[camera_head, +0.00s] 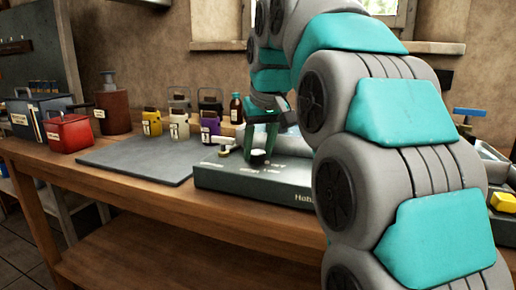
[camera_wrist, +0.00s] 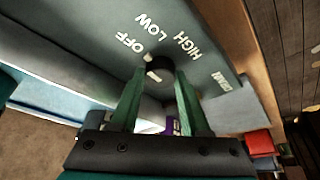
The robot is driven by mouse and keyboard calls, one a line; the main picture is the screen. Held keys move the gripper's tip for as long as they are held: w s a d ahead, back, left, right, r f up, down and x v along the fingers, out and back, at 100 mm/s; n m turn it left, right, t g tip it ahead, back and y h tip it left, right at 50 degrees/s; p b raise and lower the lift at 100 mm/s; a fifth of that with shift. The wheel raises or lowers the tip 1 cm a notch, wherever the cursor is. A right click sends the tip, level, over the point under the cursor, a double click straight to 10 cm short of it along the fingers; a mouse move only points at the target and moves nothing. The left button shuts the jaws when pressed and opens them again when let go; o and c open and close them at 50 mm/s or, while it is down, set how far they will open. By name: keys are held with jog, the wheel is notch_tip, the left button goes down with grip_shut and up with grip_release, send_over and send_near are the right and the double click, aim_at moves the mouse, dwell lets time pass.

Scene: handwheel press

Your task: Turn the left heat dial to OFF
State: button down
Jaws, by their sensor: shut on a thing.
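A dark grey control box (camera_head: 252,182) with white lettering stands on the workbench. A round black dial (camera_wrist: 158,68) on it shows in the wrist view, between the green fingertips of my gripper (camera_wrist: 157,76). The words OFF, LOW and HIGH are printed around it. A small pale mark shows on the dial's edge on the side of OFF; its exact pointing is hard to tell. In the head view my gripper (camera_head: 262,138) points down at the box, shut on the dial, with a dark knob with a pale top (camera_head: 258,157) at its tips.
A pale-topped knob (camera_head: 225,151) sits left of my gripper. Yellow, white and purple tagged items (camera_head: 180,129) and a brown bottle (camera_head: 236,108) stand behind. A grey mat (camera_head: 135,158) lies left, with a red box (camera_head: 69,134) beyond. My arm hides the box's right side.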

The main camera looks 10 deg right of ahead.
jog(key=shift+n, duration=0.5)
jog(key=shift+c, duration=1.9)
grip_release()
